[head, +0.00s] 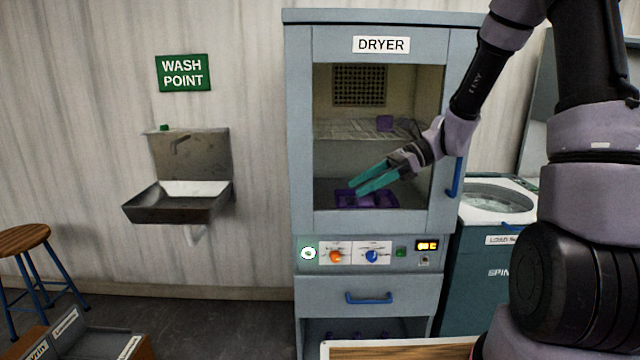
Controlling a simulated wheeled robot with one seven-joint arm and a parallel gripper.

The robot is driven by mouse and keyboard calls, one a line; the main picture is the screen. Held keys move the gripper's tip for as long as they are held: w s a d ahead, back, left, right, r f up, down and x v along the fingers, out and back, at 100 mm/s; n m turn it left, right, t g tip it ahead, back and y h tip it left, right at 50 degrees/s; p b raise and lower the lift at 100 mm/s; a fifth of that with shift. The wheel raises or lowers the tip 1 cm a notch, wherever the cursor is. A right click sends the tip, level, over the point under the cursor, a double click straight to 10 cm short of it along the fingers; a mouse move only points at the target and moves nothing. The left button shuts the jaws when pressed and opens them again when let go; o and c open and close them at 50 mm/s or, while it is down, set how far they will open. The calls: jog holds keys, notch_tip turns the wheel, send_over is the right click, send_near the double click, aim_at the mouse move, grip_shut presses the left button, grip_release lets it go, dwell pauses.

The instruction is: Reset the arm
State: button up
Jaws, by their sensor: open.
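My gripper (360,183) is in front of the dryer (290,150), at the height of the lower part of its window. Its two teal fingers point left and are apart, with nothing between them. My arm reaches in from the right and covers part of the dryer's right side. Behind the fingers a purple tray-like thing (385,201) lies on the dryer's floor. I cannot tell how far the fingers are from the dryer's window.
A blue door handle (455,177) stands out beside my forearm. Below are a control panel (345,253) and a drawer with a blue handle (368,298). A spin machine (490,270) stands right, a wall sink (180,200) left. A wooden surface (400,349) shows at the bottom.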

jog(key=s+d+r+n+t+h, duration=0.9)
jog(key=s+d+r+n, duration=0.4)
jog(key=d+r, duration=0.2)
jog(key=shift+r+h, duration=0.7)
jog(key=shift+s, duration=0.1)
dwell(0.6)
